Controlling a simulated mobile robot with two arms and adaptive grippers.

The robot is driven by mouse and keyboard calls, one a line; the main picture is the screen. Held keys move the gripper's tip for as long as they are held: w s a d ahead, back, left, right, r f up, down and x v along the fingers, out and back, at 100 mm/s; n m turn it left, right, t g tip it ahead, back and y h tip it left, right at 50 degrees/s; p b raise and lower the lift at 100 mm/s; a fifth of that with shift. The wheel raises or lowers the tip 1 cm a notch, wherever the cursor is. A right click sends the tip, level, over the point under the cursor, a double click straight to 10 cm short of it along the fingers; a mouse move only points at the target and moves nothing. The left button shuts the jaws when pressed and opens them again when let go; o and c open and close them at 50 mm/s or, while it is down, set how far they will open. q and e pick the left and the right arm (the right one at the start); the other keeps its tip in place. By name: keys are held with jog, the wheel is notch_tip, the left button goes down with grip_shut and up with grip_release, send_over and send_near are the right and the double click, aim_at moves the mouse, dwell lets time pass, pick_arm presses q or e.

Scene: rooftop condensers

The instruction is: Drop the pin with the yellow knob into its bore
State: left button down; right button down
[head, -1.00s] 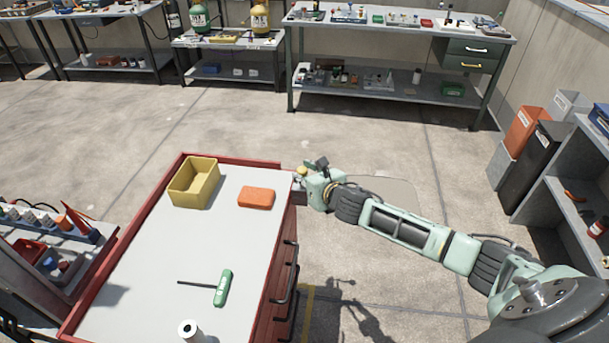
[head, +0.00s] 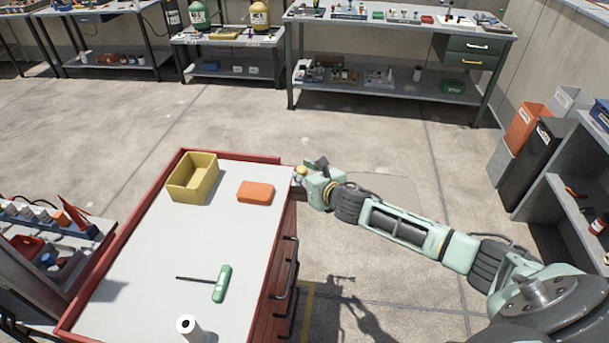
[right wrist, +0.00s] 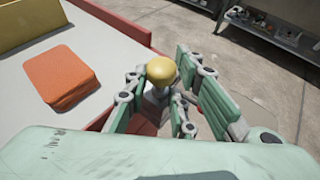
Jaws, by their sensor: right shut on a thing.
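The pin's yellow knob (right wrist: 161,70) stands up between the fingers of my right gripper (right wrist: 160,105) in the right wrist view. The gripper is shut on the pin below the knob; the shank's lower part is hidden. In the head view my right gripper (head: 308,178) is at the far right corner of the red cart, with the yellow knob (head: 302,170) a small spot there. I cannot tell whether the pin's tip touches anything, and the bore is not visible. My left gripper is not in view.
The red cart's pale top (head: 140,255) carries a yellow bin (head: 193,188), an orange block (head: 256,191), a green-handled tool (head: 221,284) and a white cylinder (head: 187,326). A shelf unit (head: 556,185) stands at the right. Open floor lies beyond the cart.

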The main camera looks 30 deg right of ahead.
jog(key=c, duration=1.4)
grip_release()
jog(key=v, duration=1.2)
jog(key=s+d+f+m+g+h, duration=0.1)
jog(key=s+d+f+m+g, duration=0.3)
jog(key=f, duration=0.6)
jog(key=s+f+m+t, duration=0.1)
jog(key=s+f+m, duration=0.2)
jog(key=f+m, duration=0.55)
jog(key=s+d+f+m+g+h, duration=0.1)
jog(key=s+d+f+m+g, duration=0.2)
jog(key=f, duration=0.8)
jog(key=s+a+f+m+g, duration=0.25)
jog(key=s+f+m, duration=0.25)
jog(key=s+f, duration=0.35)
jog(key=s+a+f+m+g, duration=0.1)
jog(key=s+a+f+m, duration=0.4)
jog(key=s+f, duration=0.4)
jog(key=s+a+f+m+g, duration=0.1)
jog(key=s+a+f+m, duration=0.1)
jog(key=s, duration=0.4)
jog(key=s+a+f+m+g+y, duration=0.1)
jog(key=s+a+m, duration=0.2)
jog(key=s, duration=0.4)
jog(key=s+a+f+m+g, duration=0.1)
jog(key=s+a+f+m, duration=0.1)
jog(key=s, duration=0.5)
jog(key=shift+s+a+f+m+y, duration=0.3)
jog(key=shift+a+m+y, duration=0.15)
jog(key=shift+a, duration=0.75)
